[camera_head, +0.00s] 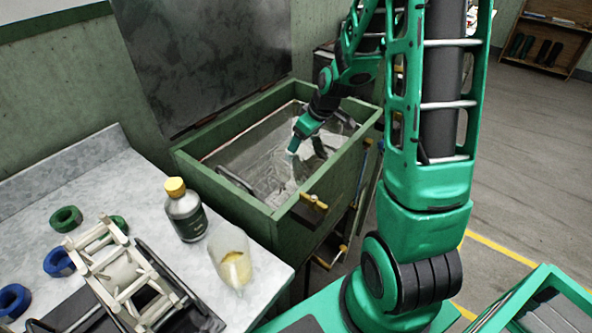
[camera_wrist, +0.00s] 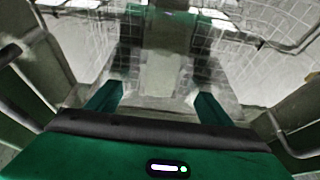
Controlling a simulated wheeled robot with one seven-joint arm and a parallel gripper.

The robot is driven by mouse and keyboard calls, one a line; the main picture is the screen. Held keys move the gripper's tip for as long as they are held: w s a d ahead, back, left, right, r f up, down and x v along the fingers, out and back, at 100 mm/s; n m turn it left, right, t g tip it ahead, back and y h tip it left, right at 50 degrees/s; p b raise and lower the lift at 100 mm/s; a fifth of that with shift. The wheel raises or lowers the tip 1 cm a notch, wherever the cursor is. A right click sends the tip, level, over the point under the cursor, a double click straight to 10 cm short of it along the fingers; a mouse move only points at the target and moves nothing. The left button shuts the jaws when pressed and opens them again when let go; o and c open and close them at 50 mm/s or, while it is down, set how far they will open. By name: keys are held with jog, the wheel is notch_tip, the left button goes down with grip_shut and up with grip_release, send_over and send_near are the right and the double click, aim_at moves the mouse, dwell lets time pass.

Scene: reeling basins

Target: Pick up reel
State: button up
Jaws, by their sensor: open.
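A pale wooden reel (camera_head: 122,272) with crossbars and a whitish middle lies tilted on a dark stand on the marble-topped table, at the lower left of the head view. My gripper (camera_head: 306,148) is far from it, reaching down into the green basin (camera_head: 243,210). In the wrist view my gripper (camera_wrist: 158,92) has its two green fingers apart. A pale, blurred patch (camera_wrist: 160,75) shows between and beyond the fingers; I cannot tell whether it is an object or a reflection. No reel shows clearly in the wrist view.
The basin's walls surround my gripper. A dark bottle with a yellow cap (camera_head: 186,210) and a clear beaker with yellowish contents (camera_head: 232,258) stand between reel and basin. Green (camera_head: 66,219) and blue rings (camera_head: 59,263) lie left of the reel. The table's back is clear.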

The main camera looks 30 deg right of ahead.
aim_at(298, 169)
jog(key=shift+x, duration=1.75)
jog(key=shift+s, duration=0.1)
jog(key=shift+c, duration=0.5)
jog(key=c, duration=1.1)
